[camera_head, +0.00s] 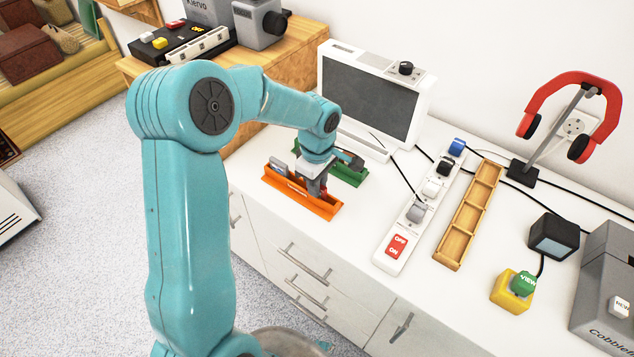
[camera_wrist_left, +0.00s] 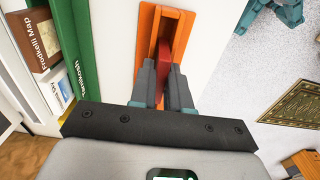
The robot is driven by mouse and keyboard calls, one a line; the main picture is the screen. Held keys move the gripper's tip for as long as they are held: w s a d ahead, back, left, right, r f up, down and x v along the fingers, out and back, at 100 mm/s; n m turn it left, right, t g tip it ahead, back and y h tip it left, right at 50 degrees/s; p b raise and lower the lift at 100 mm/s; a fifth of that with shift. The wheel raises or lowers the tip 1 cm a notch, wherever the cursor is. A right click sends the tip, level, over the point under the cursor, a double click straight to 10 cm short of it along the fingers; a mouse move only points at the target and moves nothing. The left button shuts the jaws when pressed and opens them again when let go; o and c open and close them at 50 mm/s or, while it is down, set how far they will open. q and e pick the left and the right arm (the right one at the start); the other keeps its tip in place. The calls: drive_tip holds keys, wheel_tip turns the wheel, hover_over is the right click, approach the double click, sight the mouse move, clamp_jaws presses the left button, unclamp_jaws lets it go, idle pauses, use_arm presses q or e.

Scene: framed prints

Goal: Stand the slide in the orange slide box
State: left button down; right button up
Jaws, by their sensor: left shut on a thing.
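The orange slide box (camera_head: 322,208) lies on the white cabinet top, long side near the front edge. It also shows in the left wrist view (camera_wrist_left: 148,22). My left gripper (camera_head: 317,190) points down over it. In the left wrist view the fingers (camera_wrist_left: 163,95) are closed on a thin red piece, which I take to be the slide (camera_wrist_left: 166,62). It shows against the box's interior; I cannot tell whether it touches the floor of the box. A small grey piece (camera_head: 277,165) shows at the box's left end. My right gripper is out of view.
A green box (camera_head: 350,174) lies just behind the orange one. A screen (camera_head: 368,97) stands at the back. A white switch strip (camera_head: 388,258) and a wooden compartment tray (camera_head: 448,249) lie to the right. A headphone stand and a yellow button block (camera_head: 512,291) are further right.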

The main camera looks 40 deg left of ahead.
use_arm(q)
drive_tip(key=c, duration=1.1)
unclamp_jaws()
drive_tip(key=shift+f, duration=0.15)
drive_tip(key=shift+r+p, duration=0.35)
drive_tip(key=shift+r, duration=0.05)
wheel_tip(320, 180, up, 12)
drive_tip(key=shift+f+p, duration=0.15)
drive_tip(key=shift+p, duration=0.15)
drive_tip(key=shift+s+f, duration=0.1)
